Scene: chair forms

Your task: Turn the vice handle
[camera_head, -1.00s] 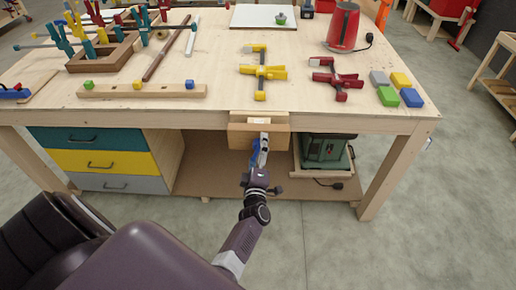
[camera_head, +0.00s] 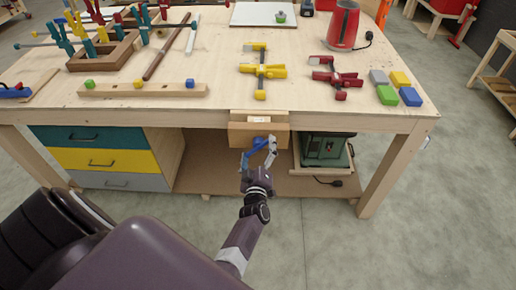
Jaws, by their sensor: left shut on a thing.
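The wooden vice (camera_head: 241,131) is fixed to the front edge of the workbench (camera_head: 222,113), near the middle. Its blue handle (camera_head: 257,144) shows just below the wooden jaw, lying slanted between my gripper's fingers, and is partly hidden by them. My left gripper (camera_head: 259,157) comes up from below in front of the vice, with one finger on each side, and is shut on the handle. My right gripper is not in view.
Drawers (camera_head: 100,160) are below left and a green machine (camera_head: 322,148) is below right. Open floor lies in front.

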